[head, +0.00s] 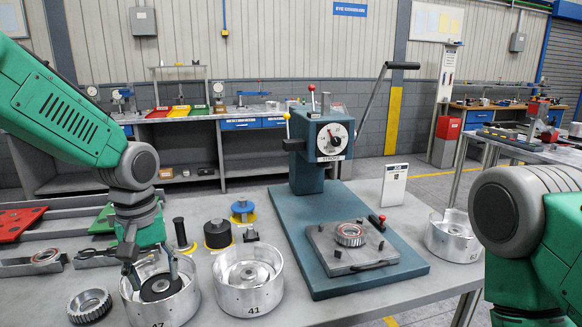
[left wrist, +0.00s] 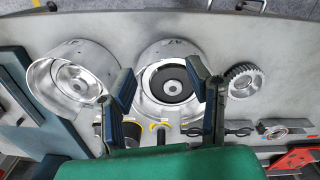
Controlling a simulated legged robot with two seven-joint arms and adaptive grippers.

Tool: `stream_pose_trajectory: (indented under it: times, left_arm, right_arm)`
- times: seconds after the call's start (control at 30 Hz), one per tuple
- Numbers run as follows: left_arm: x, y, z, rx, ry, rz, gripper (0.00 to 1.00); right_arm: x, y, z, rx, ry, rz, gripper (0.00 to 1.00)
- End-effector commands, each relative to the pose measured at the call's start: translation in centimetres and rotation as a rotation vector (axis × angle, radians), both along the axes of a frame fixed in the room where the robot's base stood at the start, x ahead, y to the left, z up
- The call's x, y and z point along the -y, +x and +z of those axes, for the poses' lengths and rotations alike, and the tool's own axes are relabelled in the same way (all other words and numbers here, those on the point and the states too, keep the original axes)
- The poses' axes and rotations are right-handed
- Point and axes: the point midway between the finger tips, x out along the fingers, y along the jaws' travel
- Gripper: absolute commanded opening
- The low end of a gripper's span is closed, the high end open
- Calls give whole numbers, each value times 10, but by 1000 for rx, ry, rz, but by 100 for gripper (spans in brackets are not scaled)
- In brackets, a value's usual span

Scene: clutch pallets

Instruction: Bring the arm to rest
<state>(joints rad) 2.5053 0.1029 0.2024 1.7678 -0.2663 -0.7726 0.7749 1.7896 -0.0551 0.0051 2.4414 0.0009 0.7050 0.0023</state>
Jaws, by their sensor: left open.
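My left gripper (head: 150,270) is open over the silver drum marked 47 (head: 172,310). Its fingers point down at the black ring (head: 160,288) inside that drum. In the left wrist view my left gripper (left wrist: 162,80) has its two dark fingers apart, with the same black ring (left wrist: 174,97) lying in the drum (left wrist: 146,106) between them. I see no object held in the fingers. Whether a fingertip touches the drum or ring cannot be told. My right arm shows at the right edge of the head view, but its gripper is out of frame.
A drum marked 41 (head: 250,297) stands close to the right, a gear ring (head: 90,305) to the left. A blue press (head: 325,160) with a long lever stands behind, with a grey plate (head: 345,262) on its base. Another drum (head: 450,240) sits near my right arm.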

Motion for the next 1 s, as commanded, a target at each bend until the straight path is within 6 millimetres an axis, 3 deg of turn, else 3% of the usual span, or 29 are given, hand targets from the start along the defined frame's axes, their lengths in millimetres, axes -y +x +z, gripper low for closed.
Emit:
stream_pose_trajectory:
  times: [0.27,0.47,0.57,0.73,0.8,0.9,1.0]
  left_arm:
    - [6,-22,-69,-7,-31,-71,45]
    - [9,-54,-139,-5,-60,-145,45]
    - [9,-85,-187,-6,-70,-196,45]
    - [-1,-175,-275,7,-64,-318,45]
    - [-9,-212,-297,17,-45,-371,45]
    - [-21,-255,-315,31,-13,-440,45]
    - [-30,-281,-321,43,17,-493,45]
  right_arm:
    - [0,0,-5,1,0,-1,0]
    - [0,0,-9,0,0,-1,0]
    - [0,0,-12,0,0,-1,0]
    - [0,0,-21,0,0,-1,0]
    - [0,0,-24,0,0,-1,0]
    - [0,0,-27,0,0,-1,0]
    - [0,0,-28,0,0,-1,0]
